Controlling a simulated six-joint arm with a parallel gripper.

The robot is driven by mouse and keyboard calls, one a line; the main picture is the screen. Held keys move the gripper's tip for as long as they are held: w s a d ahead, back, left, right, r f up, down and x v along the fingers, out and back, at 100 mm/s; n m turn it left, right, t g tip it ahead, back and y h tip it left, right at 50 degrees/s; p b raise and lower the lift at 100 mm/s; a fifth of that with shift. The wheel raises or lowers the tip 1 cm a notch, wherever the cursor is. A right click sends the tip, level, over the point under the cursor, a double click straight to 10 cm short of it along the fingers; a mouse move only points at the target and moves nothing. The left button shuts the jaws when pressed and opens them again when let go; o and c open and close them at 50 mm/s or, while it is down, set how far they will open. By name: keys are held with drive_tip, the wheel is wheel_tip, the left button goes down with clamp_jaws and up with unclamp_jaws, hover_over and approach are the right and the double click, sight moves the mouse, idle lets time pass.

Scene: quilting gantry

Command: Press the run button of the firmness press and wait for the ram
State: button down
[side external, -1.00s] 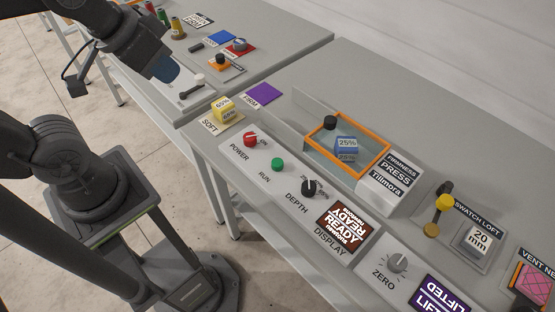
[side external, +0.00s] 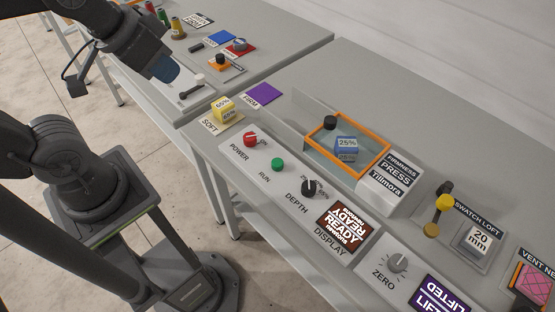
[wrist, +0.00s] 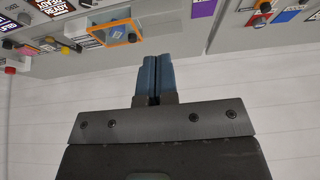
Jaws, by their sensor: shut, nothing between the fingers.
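The firmness press (side external: 390,183) is on the near table, with an orange-framed clear bay (side external: 376,160). The green run button (side external: 277,164) is on the grey panel, between the red power knob (side external: 250,139) and the black depth knob (side external: 309,187). My gripper (side external: 168,76) is shut and empty, high at upper left, well away from the button. Its closed blue fingers show in the wrist view (wrist: 153,77).
A yellow block marked 65% (side external: 223,108) lies by the SOFT pad, next to a purple FIRM pad (side external: 262,94). The swatch loft gauge (side external: 444,202) and the zero knob (side external: 397,262) are to the right. The table behind the press is clear.

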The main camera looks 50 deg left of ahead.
idle(0.7)
drive_tip(key=n+t+y, duration=0.1)
drive_tip(key=n+t, duration=0.3)
drive_tip(key=n, duration=2.4)
hover_over(279, 164)
wheel_tip(279, 164, down, 15)
drive_tip(key=shift+f, duration=4.4)
drive_tip(key=shift+f, duration=0.1)
drive_tip(key=shift+f, duration=0.3)
